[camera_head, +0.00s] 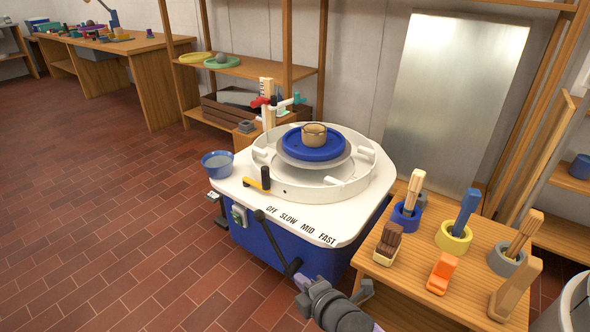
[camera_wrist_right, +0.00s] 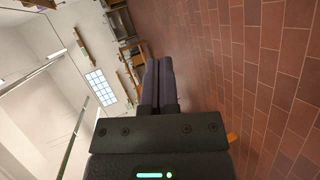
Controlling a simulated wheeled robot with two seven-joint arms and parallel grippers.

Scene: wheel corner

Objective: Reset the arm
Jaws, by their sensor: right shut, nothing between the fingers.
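My right gripper (camera_head: 330,305) shows at the bottom edge of the head view, in front of the blue base of the pottery wheel (camera_head: 262,250). Its fingers also show in the right wrist view (camera_wrist_right: 158,68), pressed together with nothing between them. Beyond the fingers lie floor and a wall with a window. A black lever (camera_head: 272,232) rises at the wheel's front, with its knob near the word OFF. I cannot tell from the head view whether the gripper touches it. My left gripper is in neither view.
A brown clay piece (camera_head: 314,133) sits on the blue disc (camera_head: 310,149) of the wheel. A blue bowl (camera_head: 217,164) is at its left corner. A wooden table (camera_head: 395,278) with brush holders and tools stands right of the wheel. The tiled floor (camera_head: 110,210) at left is clear.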

